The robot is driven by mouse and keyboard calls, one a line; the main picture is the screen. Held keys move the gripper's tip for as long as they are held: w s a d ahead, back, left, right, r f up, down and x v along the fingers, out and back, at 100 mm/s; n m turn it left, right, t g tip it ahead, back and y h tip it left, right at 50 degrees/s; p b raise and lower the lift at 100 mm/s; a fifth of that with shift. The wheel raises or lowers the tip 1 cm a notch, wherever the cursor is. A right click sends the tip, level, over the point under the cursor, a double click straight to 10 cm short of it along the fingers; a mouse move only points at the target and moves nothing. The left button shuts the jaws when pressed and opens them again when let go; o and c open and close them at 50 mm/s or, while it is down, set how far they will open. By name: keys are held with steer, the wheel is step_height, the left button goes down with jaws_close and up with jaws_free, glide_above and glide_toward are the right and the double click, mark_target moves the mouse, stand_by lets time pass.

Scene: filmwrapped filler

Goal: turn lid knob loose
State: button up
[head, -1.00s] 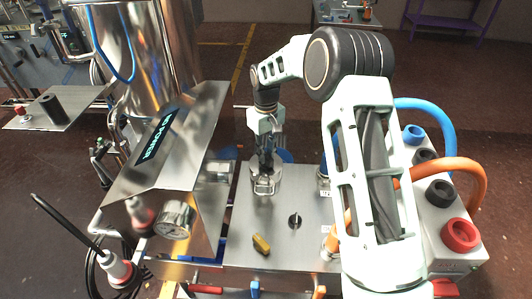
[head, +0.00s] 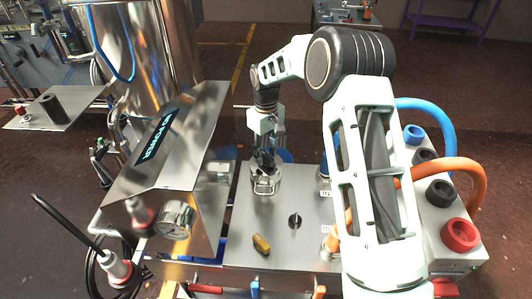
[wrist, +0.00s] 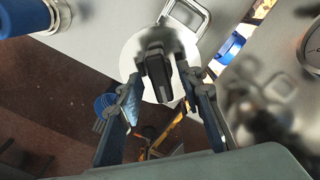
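The black lid knob (wrist: 156,76) stands up from a round pale lid (wrist: 131,56) in the wrist view. The lid tops a small metal vessel (head: 265,187) with a wire handle, on the steel worktop in the head view. My gripper (wrist: 160,76) has one finger on either side of the knob, with small gaps showing, so it looks open. In the head view my gripper (head: 264,163) points down right over the vessel and hides most of the knob.
The steel worktop (head: 245,220) carries a yellow knob (head: 261,244) and a black knob (head: 295,220). A steel cabinet with a pressure gauge (head: 174,220) stands close on the left. Orange and blue hoses (head: 455,172) run to a box on the right.

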mark_target(266, 155)
step_height(266, 155, up, 12)
stand_by(0.6)
stand_by(0.4)
